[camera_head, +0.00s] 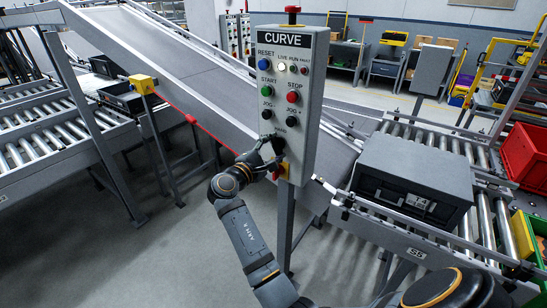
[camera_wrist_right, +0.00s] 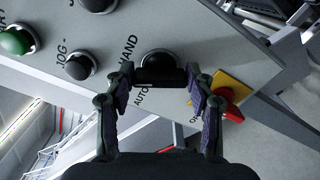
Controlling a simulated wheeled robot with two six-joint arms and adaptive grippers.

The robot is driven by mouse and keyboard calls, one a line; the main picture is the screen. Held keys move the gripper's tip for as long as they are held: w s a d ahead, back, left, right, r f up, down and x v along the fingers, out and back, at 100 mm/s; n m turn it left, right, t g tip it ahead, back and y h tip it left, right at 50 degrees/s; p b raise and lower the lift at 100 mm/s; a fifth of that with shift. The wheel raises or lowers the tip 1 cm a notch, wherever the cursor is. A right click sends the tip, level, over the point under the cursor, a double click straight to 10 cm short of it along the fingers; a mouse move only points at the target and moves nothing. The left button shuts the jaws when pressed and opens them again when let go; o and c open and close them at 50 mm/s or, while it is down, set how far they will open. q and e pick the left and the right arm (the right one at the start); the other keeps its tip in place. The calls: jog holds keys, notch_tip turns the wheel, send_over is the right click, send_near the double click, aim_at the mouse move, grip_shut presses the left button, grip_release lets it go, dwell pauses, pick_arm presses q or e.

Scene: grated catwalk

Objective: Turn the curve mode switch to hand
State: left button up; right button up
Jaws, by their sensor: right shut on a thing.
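The grey CURVE control box (camera_head: 308,90) stands on a post in the middle of the head view. Its curve mode switch is a black knob, hidden behind my right gripper (camera_head: 274,150) in the head view. In the right wrist view the black switch (camera_wrist_right: 160,64) sits between the fingers of my right gripper (camera_wrist_right: 161,82), which is shut on it. The labels HAND and AUTO show beside the knob; which one it points to I cannot tell. My left gripper is not in view.
A red knob on a yellow plate (camera_wrist_right: 228,92) sits close beside the right finger. Buttons (camera_head: 266,92) fill the panel above. A conveyor with a dark grey crate (camera_head: 415,178) stands right of the box, and a sloping belt (camera_head: 170,70) runs behind it.

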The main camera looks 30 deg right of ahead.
jog(key=m+b, duration=0.4)
jog(key=shift+f+b, duration=0.25)
jog(key=shift+b, duration=0.1)
jog(key=shift+r+m+b, duration=0.1)
jog(key=shift+m+b, duration=0.4)
jog(key=shift+m, duration=0.3)
jog(key=o, duration=1.2)
jog(key=shift+d, duration=0.1)
jog(key=shift+c, duration=0.2)
jog(key=shift+r, duration=0.1)
